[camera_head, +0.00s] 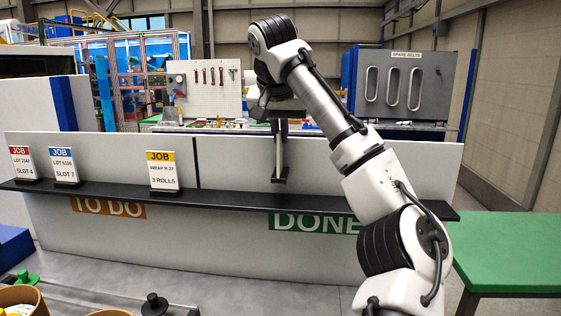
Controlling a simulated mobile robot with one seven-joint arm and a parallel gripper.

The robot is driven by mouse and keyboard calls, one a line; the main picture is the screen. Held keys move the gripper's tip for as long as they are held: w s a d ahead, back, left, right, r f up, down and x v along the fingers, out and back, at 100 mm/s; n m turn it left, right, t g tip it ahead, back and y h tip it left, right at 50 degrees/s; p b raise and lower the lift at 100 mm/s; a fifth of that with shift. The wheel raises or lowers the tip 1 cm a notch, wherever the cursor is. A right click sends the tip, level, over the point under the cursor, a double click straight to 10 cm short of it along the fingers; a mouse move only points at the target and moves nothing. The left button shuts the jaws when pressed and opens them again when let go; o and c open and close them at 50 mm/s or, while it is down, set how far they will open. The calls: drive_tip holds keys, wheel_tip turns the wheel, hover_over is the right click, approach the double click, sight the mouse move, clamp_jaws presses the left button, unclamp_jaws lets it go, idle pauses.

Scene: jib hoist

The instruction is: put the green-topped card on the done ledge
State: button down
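My gripper (279,127) is above the right part of the black ledge, over the DONE label. It is closed on the top of a thin upright card (278,155) with a dark foot (281,177). The card is seen nearly edge-on, so its face and top colour do not show; no other card in view has a green top. Its foot is at or just above the done ledge (335,204); I cannot tell whether it touches.
Red-topped (22,162), blue-topped (63,165) and yellow-topped (163,171) cards stand on the ledge's left part, toward the TO DO label (108,208). The ledge is bare between the yellow card and my gripper. A green table (510,250) stands at right.

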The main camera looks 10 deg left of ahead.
sight(280, 157)
drive_tip(key=shift+f, duration=2.75)
drive_tip(key=shift+f, duration=0.15)
drive_tip(key=c, duration=1.6)
unclamp_jaws()
drive_tip(key=b+v, duration=0.1)
drive_tip(key=v, duration=1.1)
drive_tip(key=shift+r, duration=0.2)
